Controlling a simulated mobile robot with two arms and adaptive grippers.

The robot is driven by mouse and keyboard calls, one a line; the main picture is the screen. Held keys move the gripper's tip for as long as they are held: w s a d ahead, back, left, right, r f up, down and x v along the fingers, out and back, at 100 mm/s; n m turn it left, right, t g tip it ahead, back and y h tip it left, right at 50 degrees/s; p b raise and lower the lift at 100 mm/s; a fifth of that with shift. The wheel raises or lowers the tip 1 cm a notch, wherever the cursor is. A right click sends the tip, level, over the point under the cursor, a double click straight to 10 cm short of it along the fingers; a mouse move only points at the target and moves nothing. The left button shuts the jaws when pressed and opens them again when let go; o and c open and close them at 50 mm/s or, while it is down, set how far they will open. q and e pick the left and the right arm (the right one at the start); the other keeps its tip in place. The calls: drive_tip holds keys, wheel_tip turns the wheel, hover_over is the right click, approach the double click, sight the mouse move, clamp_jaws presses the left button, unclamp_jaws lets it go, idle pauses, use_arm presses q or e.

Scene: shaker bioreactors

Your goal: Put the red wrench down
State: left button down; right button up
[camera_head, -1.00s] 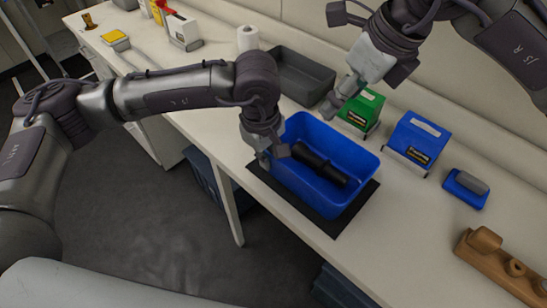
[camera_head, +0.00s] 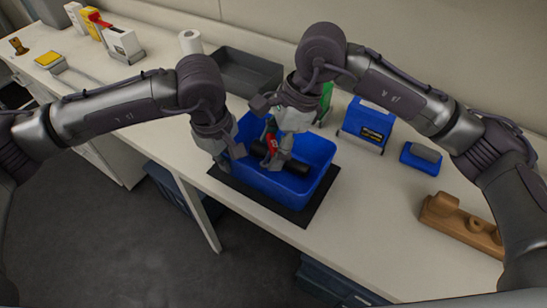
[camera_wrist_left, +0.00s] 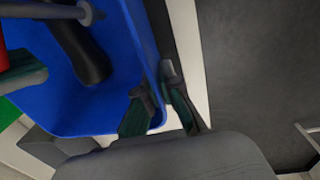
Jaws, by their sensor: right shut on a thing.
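The red wrench (camera_head: 271,141) shows as a small red piece at my right gripper (camera_head: 276,158), which is shut on it inside the blue bin (camera_head: 318,150). Most of the wrench is hidden by the gripper. A sliver of red (camera_wrist_left: 3,55) shows at the left edge of the left wrist view. A black cylindrical thing (camera_head: 297,168) lies in the bin; its end (camera_wrist_left: 90,58) shows in the left wrist view. My left gripper (camera_head: 229,160) is at the bin's left rim. Its fingers (camera_wrist_left: 160,85) are apart, one on each side of the wall; contact is unclear.
The bin stands on a black mat (camera_head: 300,215) at the table's front edge. A grey tray (camera_head: 245,75) is behind it. To the right are a blue box (camera_head: 367,122), a small blue holder (camera_head: 421,157) and a brown wooden block (camera_head: 462,224). The table is clear between the bin and block.

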drive_tip(key=shift+f, duration=1.95)
drive_tip(key=shift+f, duration=0.15)
drive_tip(key=o, duration=0.9)
drive_tip(key=v, duration=1.2)
drive_tip(key=shift+r, duration=0.25)
use_arm(q)
drive_tip(key=c, duration=1.2)
unclamp_jaws()
drive_tip(key=shift+c, duration=0.2)
